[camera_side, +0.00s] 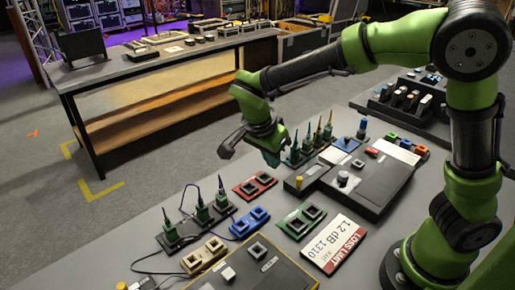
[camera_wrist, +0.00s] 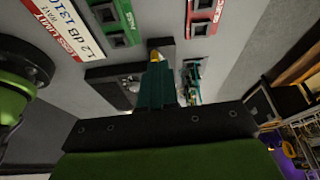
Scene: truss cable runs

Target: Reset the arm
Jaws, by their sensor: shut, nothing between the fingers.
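My gripper (camera_side: 272,158) hangs over the grey work table (camera_side: 330,270), left of the upper row of upright connectors (camera_side: 308,147). In the wrist view its teal fingers (camera_wrist: 156,88) are together, with nothing seen between them. My green and black arm reaches in from the right and bends down at the wrist. The gap between fingertips and table is hard to judge.
A lower row of green connectors (camera_side: 202,213) has thin cables. Red (camera_side: 255,186), blue (camera_side: 250,222) and green (camera_side: 301,221) holders lie near a loss-limit card (camera_side: 337,245). A dark device (camera_side: 365,183) stands right. Another table (camera_side: 150,75) stands behind; open floor lies left.

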